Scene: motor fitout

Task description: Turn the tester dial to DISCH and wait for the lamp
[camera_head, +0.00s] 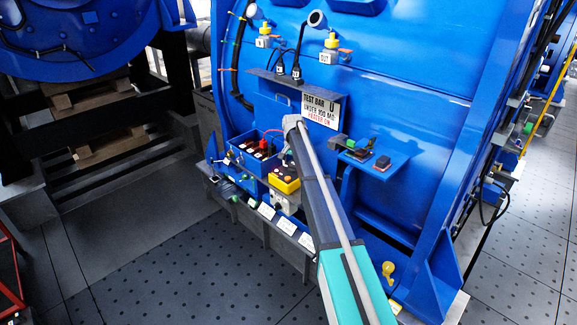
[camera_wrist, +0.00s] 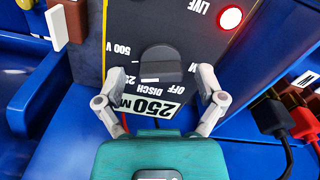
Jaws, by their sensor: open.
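In the wrist view the tester's dark panel (camera_wrist: 122,28) fills the middle, with its lettering upside down. A black dial (camera_wrist: 160,62) sits on it, with OFF, DISCH, 500 V and other partly hidden marks around it. Its exact setting is hard to read. A round lamp (camera_wrist: 230,17) beside the word LIVE glows red. My gripper (camera_wrist: 160,75) is open, with one finger on each side of the dial and visible gaps to it.
In the wrist view, black and red plugs (camera_wrist: 270,117) with leads stand at right, and a blue wall (camera_wrist: 275,45) rises beside the panel. In the head view, a yellow box (camera_head: 285,184) and a blue tray (camera_head: 242,152) sit below a TEST BAR sign (camera_head: 321,108). Floor (camera_head: 175,265) is clear at front left.

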